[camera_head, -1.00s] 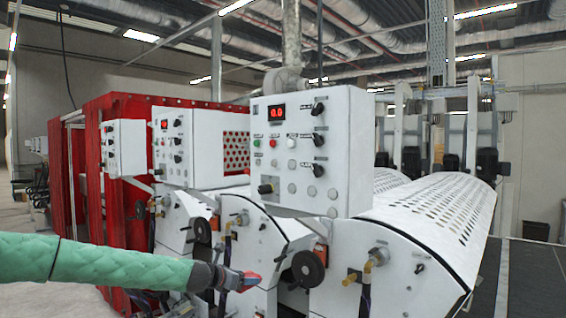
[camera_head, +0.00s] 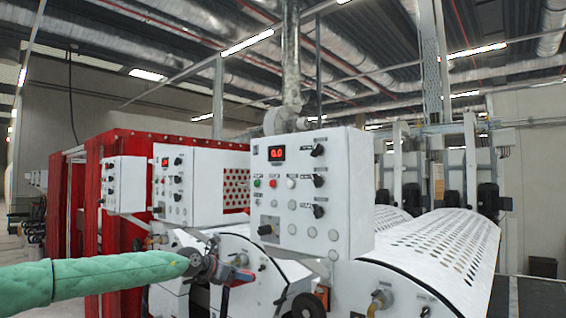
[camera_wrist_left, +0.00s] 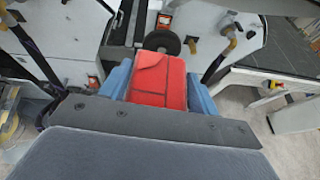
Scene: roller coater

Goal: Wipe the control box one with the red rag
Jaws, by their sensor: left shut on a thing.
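The nearest control box (camera_head: 345,190) is white, with a red digital display, small coloured buttons and black knobs. It stands at the middle of the head view. My left gripper (camera_head: 240,275) is below and to the left of this box, apart from it. In the left wrist view the gripper (camera_wrist_left: 160,85) is shut on the red rag (camera_wrist_left: 158,82), which sits between its blue fingers. The rag shows only as a small red patch in the head view (camera_head: 243,274). My right gripper is not in view.
Two more white control boxes (camera_head: 203,187) (camera_head: 127,184) stand farther left, before red panels (camera_head: 95,190). White perforated roller covers (camera_head: 455,245) lie right of the nearest box. Hoses and a black handwheel (camera_wrist_left: 162,42) are close beneath the gripper. Open air lies before the box front.

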